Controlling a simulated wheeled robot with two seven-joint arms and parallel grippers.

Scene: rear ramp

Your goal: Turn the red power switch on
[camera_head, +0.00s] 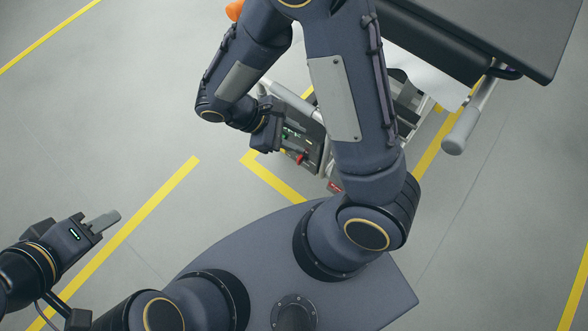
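The red power switch (301,157) shows as a small red piece on a dark control panel (314,150), just right of the image centre. My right gripper (292,141) reaches over the panel's left side, close to the red switch. I cannot tell whether it touches the switch, and its fingers are too small and partly hidden to show their opening. My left gripper (105,221) is at the lower left, far from the panel, with nothing visible at its grey fingertips. Its fingers overlap in this view, so their opening is unclear.
A dark flat top (480,35) overhangs at the upper right, with a grey-white handle (463,125) below it. A light tube (290,100) runs beside the panel. My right arm hides part of the equipment. Yellow floor lines (150,210) cross open grey floor at left.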

